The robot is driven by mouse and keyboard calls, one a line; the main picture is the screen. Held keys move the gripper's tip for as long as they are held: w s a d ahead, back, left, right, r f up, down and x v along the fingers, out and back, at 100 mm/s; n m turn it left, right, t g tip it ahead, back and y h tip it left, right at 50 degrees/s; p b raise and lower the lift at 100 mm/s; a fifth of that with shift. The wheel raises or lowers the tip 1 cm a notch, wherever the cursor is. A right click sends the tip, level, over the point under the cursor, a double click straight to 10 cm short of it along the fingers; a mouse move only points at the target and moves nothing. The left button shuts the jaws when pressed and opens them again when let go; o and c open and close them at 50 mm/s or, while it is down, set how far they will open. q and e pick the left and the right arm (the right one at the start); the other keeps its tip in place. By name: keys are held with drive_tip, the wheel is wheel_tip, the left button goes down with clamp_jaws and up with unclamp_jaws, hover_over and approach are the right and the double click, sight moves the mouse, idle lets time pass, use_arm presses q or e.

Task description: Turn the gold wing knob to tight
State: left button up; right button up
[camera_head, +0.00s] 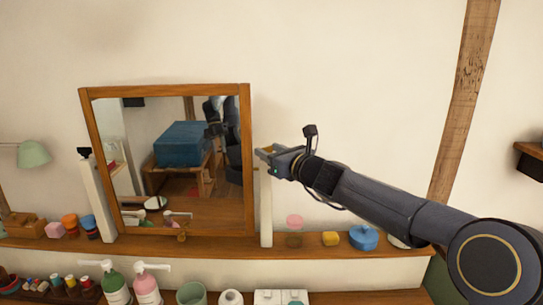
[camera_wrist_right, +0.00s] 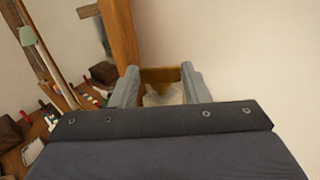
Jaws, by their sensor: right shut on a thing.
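My right gripper (camera_head: 266,152) is at the top of the white post on the right side of the wood-framed mirror (camera_head: 166,160). In the right wrist view its two grey fingers (camera_wrist_right: 159,84) stand on either side of the gold wing knob (camera_wrist_right: 161,75) and are shut on it. In the head view only a small gold bit of the knob (camera_head: 267,149) shows at the fingertips. The knob's exact turn is hard to tell. A dark knob (camera_head: 84,152) sits atop the left post.
The mirror stands on a wooden shelf (camera_head: 210,244). A pink and a brown round item, a yellow item (camera_head: 331,238) and a blue lidded pot (camera_head: 364,238) stand right of the post. Pump bottles (camera_head: 146,287) and cups are below. The wall above is clear.

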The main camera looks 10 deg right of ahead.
drive_tip(key=o, duration=1)
drive_tip(key=shift+b+v, duration=0.85)
drive_tip(key=shift+v, duration=3.1)
